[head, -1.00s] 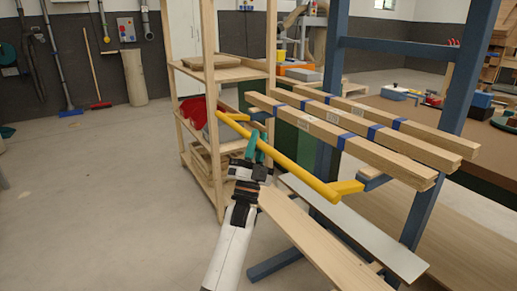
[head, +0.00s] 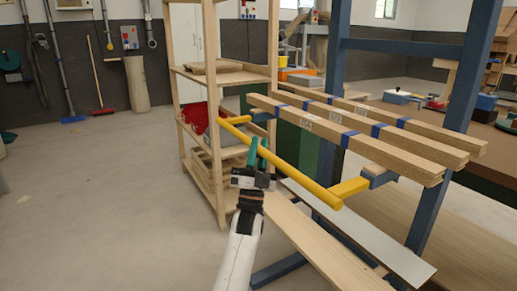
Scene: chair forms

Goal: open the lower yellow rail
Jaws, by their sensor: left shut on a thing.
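The lower yellow rail (head: 302,179) runs slantwise across the middle of the head view, in front of the blue rack and lower than the stacked boards. Its yellow side arms (head: 350,187) reach back to the blue rack frame. My left gripper (head: 258,153), with green fingers, is shut on the rail, left of its middle. The fingers hide a short piece of the rail. My right gripper is not in view.
Long boards with blue bands (head: 345,138) rest on the rack above the rail. A blue upright (head: 440,160) stands at right. A wooden shelf unit (head: 213,100) stands close behind the rail's far end. Planks (head: 315,245) lie below. The floor at left is clear.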

